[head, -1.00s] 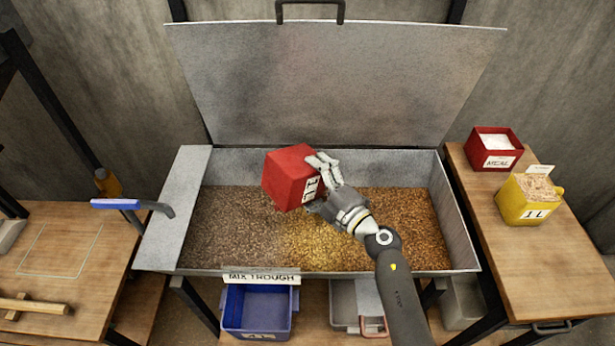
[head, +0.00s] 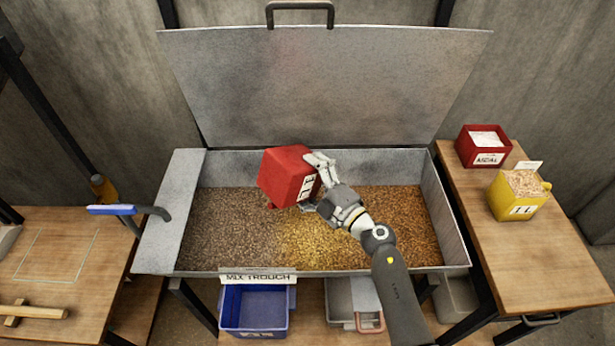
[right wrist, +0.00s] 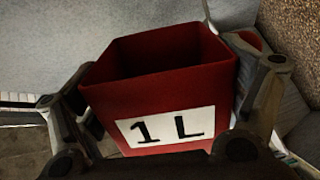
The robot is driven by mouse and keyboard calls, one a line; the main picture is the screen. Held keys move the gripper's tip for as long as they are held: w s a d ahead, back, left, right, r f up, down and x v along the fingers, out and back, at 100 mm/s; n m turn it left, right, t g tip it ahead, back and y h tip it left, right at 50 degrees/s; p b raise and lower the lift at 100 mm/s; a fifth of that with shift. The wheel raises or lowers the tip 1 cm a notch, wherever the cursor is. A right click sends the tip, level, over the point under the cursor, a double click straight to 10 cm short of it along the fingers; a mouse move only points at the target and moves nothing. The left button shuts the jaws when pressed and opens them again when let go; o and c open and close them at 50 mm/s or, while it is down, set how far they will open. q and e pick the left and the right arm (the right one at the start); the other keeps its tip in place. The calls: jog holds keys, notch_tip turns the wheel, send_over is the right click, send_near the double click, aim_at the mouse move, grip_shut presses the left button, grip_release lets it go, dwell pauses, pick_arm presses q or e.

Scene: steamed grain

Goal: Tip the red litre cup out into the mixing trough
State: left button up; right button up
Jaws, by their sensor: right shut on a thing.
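The red litre cup (head: 285,176) is over the mixing trough (head: 452,215), steeply tilted, with its mouth hidden in the head view. My right gripper (head: 314,184) is shut on it from the right, by the sides next to the "1 L" label. In the right wrist view the cup (right wrist: 165,95) sits between the fingers (right wrist: 160,115), and its mouth shows a dark inside with no contents that I can see. The trough holds grain: brown at left, golden in the middle, amber at right. My left gripper is not in view.
The raised lid (head: 325,85) stands behind the trough. A red meal box (head: 484,157) and a yellow 1 L cup (head: 508,205) stand on the right table (head: 550,265). A blue-handled tool (head: 112,210) lies at the left ledge. A blue bin (head: 253,318) is below.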

notch_tip(320, 180, up, 5)
jog(key=p, duration=0.6)
jog(key=shift+r, duration=0.15)
jog(key=shift+n, duration=0.5)
jog(key=n+b, duration=0.1)
jog(key=n, duration=0.1)
jog(key=shift+n, duration=0.4)
jog(key=n, duration=0.3)
jog(key=shift+r, duration=0.35)
jog(key=n+b, duration=0.1)
jog(key=n, duration=0.2)
jog(key=shift+r, duration=0.2)
jog(key=n, duration=0.3)
jog(key=r+n, duration=0.1)
jog(key=n, duration=0.8)
jog(key=shift+r, duration=0.35)
jog(key=shift+n, duration=0.3)
